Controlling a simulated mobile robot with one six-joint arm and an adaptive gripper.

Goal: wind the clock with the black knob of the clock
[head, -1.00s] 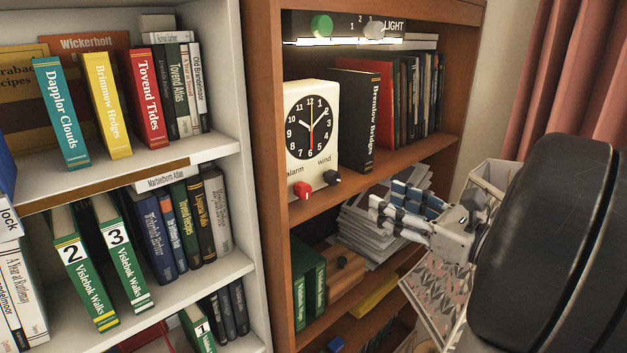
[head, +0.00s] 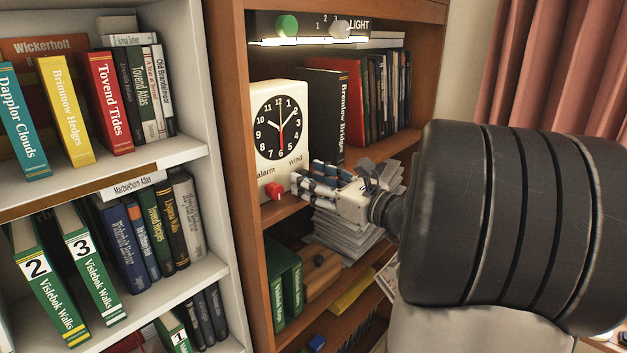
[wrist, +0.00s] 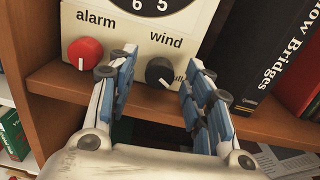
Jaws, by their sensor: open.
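The white clock (head: 262,150) stands on the wooden shelf, its round black dial facing me. In the wrist view the black knob (wrist: 161,72) sits under the word "wind", with a white mark pointing down to the right. The red knob (wrist: 85,53) sits under "alarm" to its left; it also shows in the head view (head: 273,191). My gripper (head: 303,180) is open in front of the clock's lower right and hides the black knob in the head view. In the wrist view the fingers (wrist: 154,84) stand on either side of the black knob, apart from it.
The black "Brenlow Bridges" book (head: 327,115) stands just right of the clock. The wooden shelf edge (wrist: 150,112) runs below the knobs. A paper stack (head: 345,238) and green books (head: 285,282) fill the lower shelf. A white bookcase (head: 226,200) is at left.

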